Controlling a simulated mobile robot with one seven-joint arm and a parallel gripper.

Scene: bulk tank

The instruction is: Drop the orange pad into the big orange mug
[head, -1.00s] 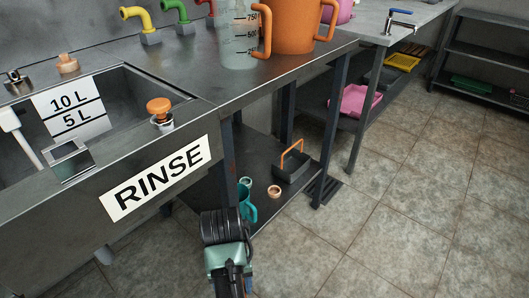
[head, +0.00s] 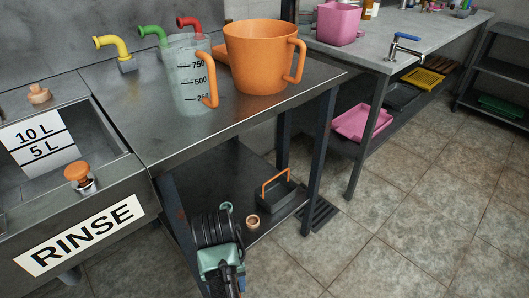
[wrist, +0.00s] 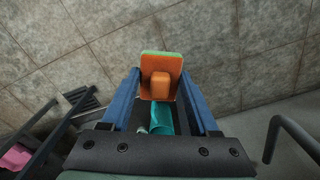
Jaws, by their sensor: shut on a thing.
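The big orange mug (head: 260,62) stands upright on the steel table, its handle to the right, in the head view. Its inside shows only in part at the rim. The orange pad (wrist: 172,64), with a green edge and a raised orange block, is between the blue fingers of my gripper (wrist: 160,82) in the wrist view. My gripper is shut on the pad. The head view does not show the pad or my fingertips; only part of my arm shows low in that picture, in front of and below the tabletop.
A clear measuring jug (head: 188,88) stands left of the mug, its orange handle towards it. Yellow, green and red pipes rise behind. The rinse sink (head: 75,125) is at left. A dark caddy (head: 277,197) sits on the low shelf. A teal vessel (wrist: 162,118) shows below my fingers.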

